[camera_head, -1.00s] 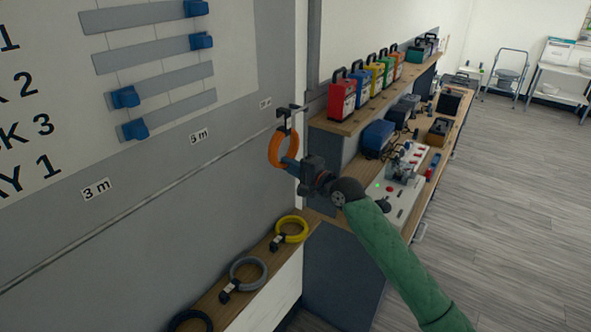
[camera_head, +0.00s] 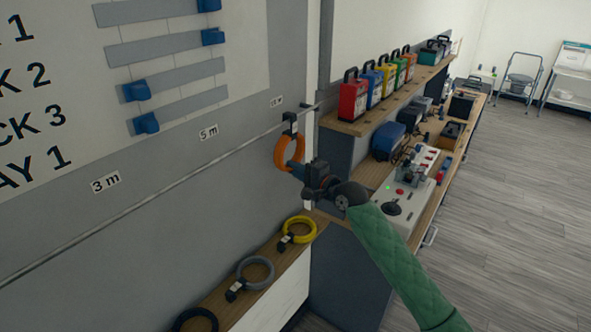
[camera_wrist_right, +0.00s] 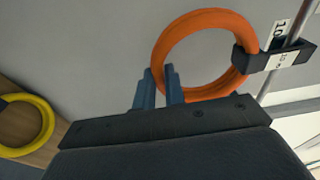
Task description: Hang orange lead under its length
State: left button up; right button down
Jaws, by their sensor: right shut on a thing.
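The orange lead (camera_head: 278,152) is a coiled ring with a black clip (camera_head: 290,122) at its top. My right gripper (camera_head: 294,167) is shut on the ring's lower part. In the right wrist view, the orange lead (camera_wrist_right: 160,50) shows beyond the fingertips (camera_wrist_right: 160,82), and its clip (camera_wrist_right: 250,64) with a white tag overlaps the rail. I cannot tell whether the clip bears on the rail. The thin rail (camera_head: 150,190) runs along the grey wall below the length labels. The label (camera_head: 277,101) above the lead appears to read 10 m. My left gripper is not in view.
Yellow (camera_head: 299,230), grey (camera_head: 255,273) and black (camera_head: 195,319) leads lie on the wooden ledge below. Labels 5 m (camera_head: 208,132) and 3 m (camera_head: 106,181) are farther left. A bench with a grey control panel (camera_head: 410,205) and coloured cases (camera_head: 353,98) stands right.

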jog(key=c, duration=1.4)
grip_release()
